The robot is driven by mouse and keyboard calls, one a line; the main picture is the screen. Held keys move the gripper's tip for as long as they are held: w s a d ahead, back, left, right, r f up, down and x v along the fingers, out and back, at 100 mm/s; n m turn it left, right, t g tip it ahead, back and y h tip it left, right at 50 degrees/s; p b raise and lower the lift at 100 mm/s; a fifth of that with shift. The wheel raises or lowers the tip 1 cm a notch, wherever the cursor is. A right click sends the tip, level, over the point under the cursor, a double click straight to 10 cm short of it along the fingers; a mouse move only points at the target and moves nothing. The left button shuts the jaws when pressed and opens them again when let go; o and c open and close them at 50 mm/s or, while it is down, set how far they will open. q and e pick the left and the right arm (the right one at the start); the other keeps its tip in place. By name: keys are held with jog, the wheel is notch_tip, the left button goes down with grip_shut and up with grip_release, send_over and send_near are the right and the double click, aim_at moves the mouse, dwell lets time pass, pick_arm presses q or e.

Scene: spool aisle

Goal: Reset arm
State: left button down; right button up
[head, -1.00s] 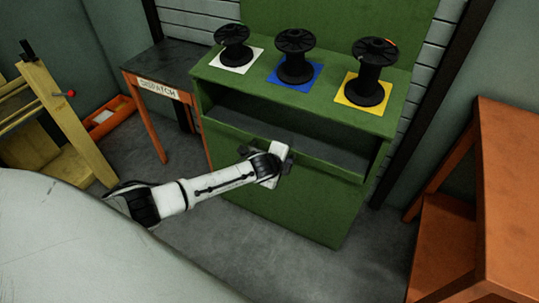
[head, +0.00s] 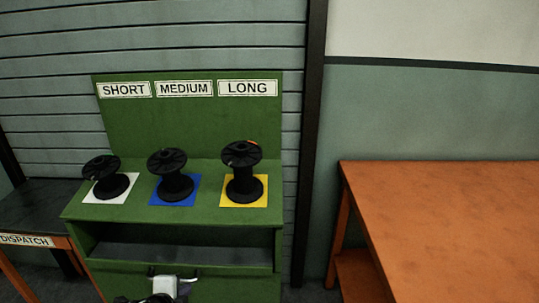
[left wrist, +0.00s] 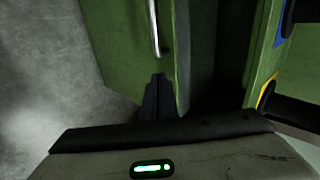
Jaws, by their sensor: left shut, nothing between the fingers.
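My left gripper (head: 172,278) is at the bottom of the head view, in front of the green cabinet's lower front (head: 225,288). Its dark fingers are shut together and empty. In the left wrist view, the closed fingers (left wrist: 158,98) point at the green front, just below a metal bar handle (left wrist: 154,28). I cannot tell whether they touch the cabinet. My right gripper is not in view.
Black spools stand on white (head: 96,198), blue (head: 158,197) and yellow (head: 260,199) squares, below SHORT, MEDIUM and LONG labels. An open shelf (head: 180,255) lies beneath. The DISPATCH table (head: 40,190) is left, an orange table (head: 450,200) right.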

pick_arm(q)
jog(key=s+d+f+n+g+h, duration=0.1)
jog(key=s+d+f+n+h, duration=0.15)
jog(key=s+d+n, duration=0.4)
jog(key=s+d+f+n+h, duration=0.1)
jog(key=s+d+f, duration=0.3)
jog(key=s, duration=0.5)
jog(key=s+n, duration=0.7)
jog(key=s, duration=0.4)
jog(key=shift+r+y, duration=0.2)
jog(key=shift+y, duration=0.15)
